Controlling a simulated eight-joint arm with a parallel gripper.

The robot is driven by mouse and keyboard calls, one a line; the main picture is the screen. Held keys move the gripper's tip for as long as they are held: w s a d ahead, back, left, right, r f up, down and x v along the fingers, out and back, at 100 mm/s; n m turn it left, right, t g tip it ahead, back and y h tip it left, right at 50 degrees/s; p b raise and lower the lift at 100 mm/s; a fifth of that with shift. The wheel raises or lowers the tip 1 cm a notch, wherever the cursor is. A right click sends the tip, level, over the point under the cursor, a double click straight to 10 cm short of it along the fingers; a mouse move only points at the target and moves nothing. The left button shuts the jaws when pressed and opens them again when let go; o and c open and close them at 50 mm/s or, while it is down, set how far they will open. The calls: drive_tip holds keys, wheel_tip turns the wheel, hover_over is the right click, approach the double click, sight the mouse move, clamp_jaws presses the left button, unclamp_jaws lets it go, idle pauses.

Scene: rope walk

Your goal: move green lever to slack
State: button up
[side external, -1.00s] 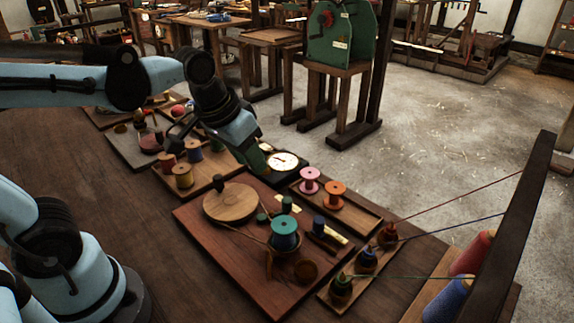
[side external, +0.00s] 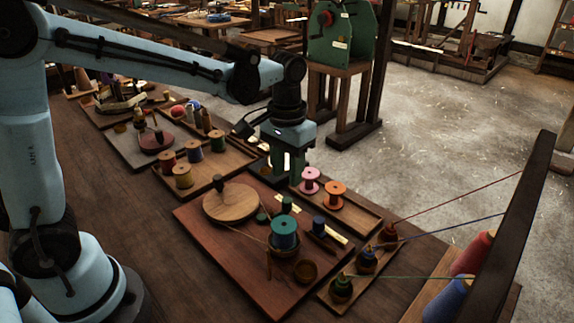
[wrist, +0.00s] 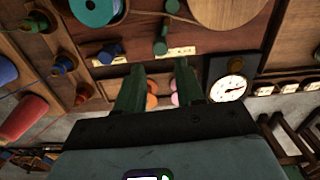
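The dark green lever (side external: 287,204) stands at the back of the reddish-brown board, beside a cream label plate (wrist: 181,51). The lever (wrist: 160,45) shows upper centre in the wrist view, at the left end of the plate's visible part. The plate's lettering is too small to read. A blue lever (side external: 319,226) with its own plate stands to its right in the side view. My gripper (side external: 290,176) points down behind the green lever, near the dial. In the wrist view, its green fingers (wrist: 159,75) are apart, with nothing held, and the lever lies beyond their tips.
A pink spool (side external: 310,181) and an orange spool (side external: 335,194) stand in a tray right of my gripper. A white-faced dial (wrist: 229,88) is close by. A teal spool (side external: 285,232) and a round wooden disc (side external: 230,203) occupy the board. Threads run to the right.

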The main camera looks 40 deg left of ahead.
sight(287, 199)
drive_tip(key=shift+f, duration=4.1)
drive_tip(key=shift+a, duration=0.1)
drive_tip(key=shift+w+a, duration=0.25)
drive_tip(key=shift+a, duration=0.9)
drive_tip(key=shift+s+a, duration=0.2)
drive_tip(key=shift+a, duration=0.8)
drive_tip(key=shift+s+a, duration=0.25)
drive_tip(key=shift+a, duration=0.3)
drive_tip(key=shift+s, duration=0.1)
drive_tip(key=shift+d, duration=0.15)
